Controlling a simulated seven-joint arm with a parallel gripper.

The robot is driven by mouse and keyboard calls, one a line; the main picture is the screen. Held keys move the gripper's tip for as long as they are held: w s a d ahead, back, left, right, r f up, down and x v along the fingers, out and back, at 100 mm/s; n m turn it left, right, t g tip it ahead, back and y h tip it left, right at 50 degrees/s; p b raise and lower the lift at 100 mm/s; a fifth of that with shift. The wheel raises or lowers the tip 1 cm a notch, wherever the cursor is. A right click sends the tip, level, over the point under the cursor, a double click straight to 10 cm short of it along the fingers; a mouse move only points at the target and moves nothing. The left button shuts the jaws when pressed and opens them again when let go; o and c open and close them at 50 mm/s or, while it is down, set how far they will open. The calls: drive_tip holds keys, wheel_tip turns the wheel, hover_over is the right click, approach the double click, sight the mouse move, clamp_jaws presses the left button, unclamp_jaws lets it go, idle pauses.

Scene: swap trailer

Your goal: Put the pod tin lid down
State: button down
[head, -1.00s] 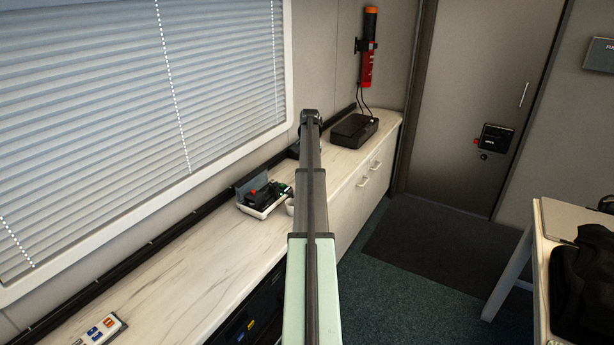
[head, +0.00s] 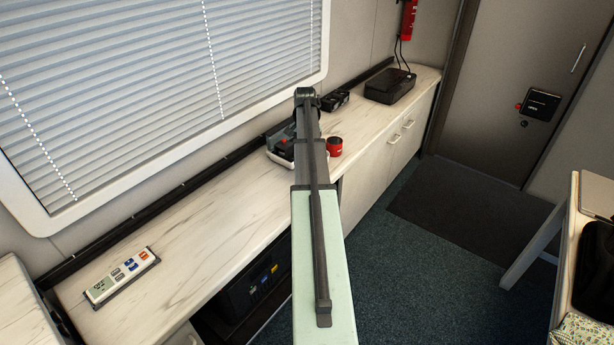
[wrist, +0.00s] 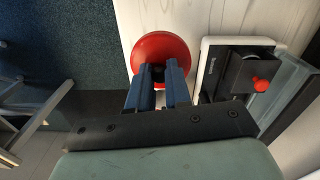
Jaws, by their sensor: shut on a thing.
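My gripper (wrist: 157,73) shows in the wrist view with its two blue fingers shut on a round red lid (wrist: 160,48), the pod tin lid. The lid is over the pale countertop near its front edge. I cannot tell whether it touches anything below. In the head view a small red tin shape (head: 334,146) shows at the counter's front edge, just right of my arm; I cannot tell tin from lid there. My gripper is hidden behind my arm in the head view.
A white tray with a black device and red knob (wrist: 262,85) stands close right of the lid; my arm partly hides it in the head view. A black box (head: 390,86) stands farther back. Bare marble lies between.

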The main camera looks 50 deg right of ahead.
drive_tip(key=shift+f, duration=4.8)
drive_tip(key=c, duration=1.1)
unclamp_jaws()
drive_tip(key=shift+f, duration=0.15)
drive_tip(key=shift+o, duration=0.2)
drive_tip(key=r, duration=1.2)
drive_tip(key=shift+w+r, duration=0.15)
drive_tip(key=shift+w, duration=0.05)
